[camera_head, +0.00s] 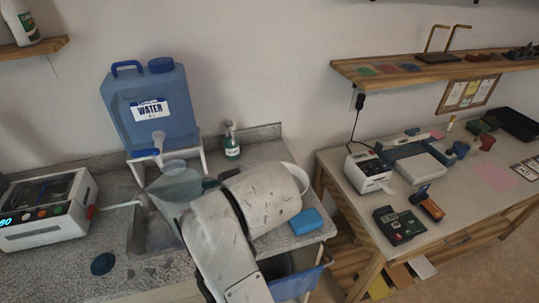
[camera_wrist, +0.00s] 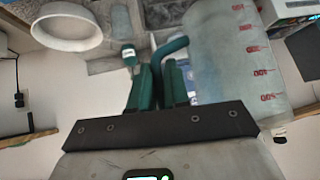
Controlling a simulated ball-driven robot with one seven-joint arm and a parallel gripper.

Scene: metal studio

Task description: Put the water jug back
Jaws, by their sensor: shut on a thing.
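The water jug (camera_head: 172,188) is a clear, pale measuring jug below and in front of the tap of the blue water container (camera_head: 150,106). In the wrist view the jug (camera_wrist: 235,50) shows red scale marks and a teal handle (camera_wrist: 172,46). My gripper (camera_wrist: 160,85) has its green fingers shut on the handle. In the head view my arm hides most of the gripper and part of the jug. I cannot tell whether the jug touches anything beneath it.
The container stands on a white stand (camera_head: 136,168) by the sink (camera_head: 152,235). A green soap bottle (camera_head: 231,145) and blue sponge (camera_head: 306,221) are on the counter. A white device (camera_head: 40,212) stands left. A cluttered table (camera_head: 352,205) is at right.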

